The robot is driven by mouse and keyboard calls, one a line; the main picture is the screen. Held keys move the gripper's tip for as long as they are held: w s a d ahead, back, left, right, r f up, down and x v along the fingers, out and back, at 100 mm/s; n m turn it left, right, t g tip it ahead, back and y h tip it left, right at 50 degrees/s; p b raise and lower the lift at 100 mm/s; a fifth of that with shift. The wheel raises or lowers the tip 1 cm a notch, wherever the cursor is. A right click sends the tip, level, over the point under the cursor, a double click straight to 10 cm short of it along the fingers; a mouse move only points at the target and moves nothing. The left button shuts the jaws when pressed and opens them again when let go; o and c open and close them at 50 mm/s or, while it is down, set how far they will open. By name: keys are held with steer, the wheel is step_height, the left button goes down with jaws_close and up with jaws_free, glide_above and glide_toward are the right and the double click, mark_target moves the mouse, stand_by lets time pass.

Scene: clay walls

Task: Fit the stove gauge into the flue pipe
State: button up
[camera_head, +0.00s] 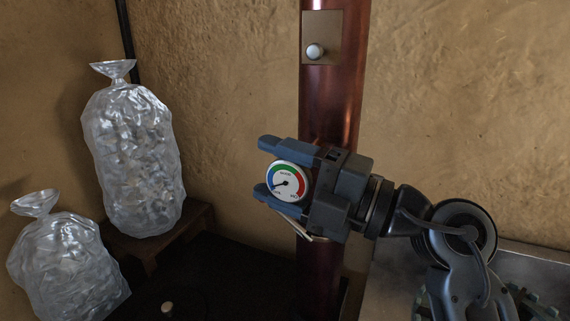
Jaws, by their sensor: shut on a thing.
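The stove gauge (286,183) has a round white dial with green, blue and red arcs, and its face is turned toward the camera. My gripper (265,170) is shut on the gauge, with one blue finger above it and one below. A thin metal stem (294,224) shows under the lower finger. The flue pipe (334,105) is a shiny copper-red upright tube behind my gripper, which hides part of it. I cannot tell how far the gauge is from the pipe. No hole in the pipe can be made out.
A square plate with a white knob (315,51) is on the upper pipe. Clear bags (135,155) (65,265) of lumpy contents stand at left, one on a wooden stand (160,245). A dark surface with a small knob (167,309) lies below. Clay wall (215,90) stands behind.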

steer(key=w+d, duration=0.2)
steer(key=w, duration=0.5)
steer(key=shift+w+d, duration=0.25)
steer(key=shift+d, duration=0.15)
stand_by(2.8)
steer(key=o, duration=1.1)
steer(key=shift+o, duration=0.2)
steer(key=shift+d, duration=0.1)
steer(key=b+v, duration=0.1)
steer(key=v, duration=0.6)
steer(key=shift+d, duration=0.35)
steer(key=shift+s, duration=0.15)
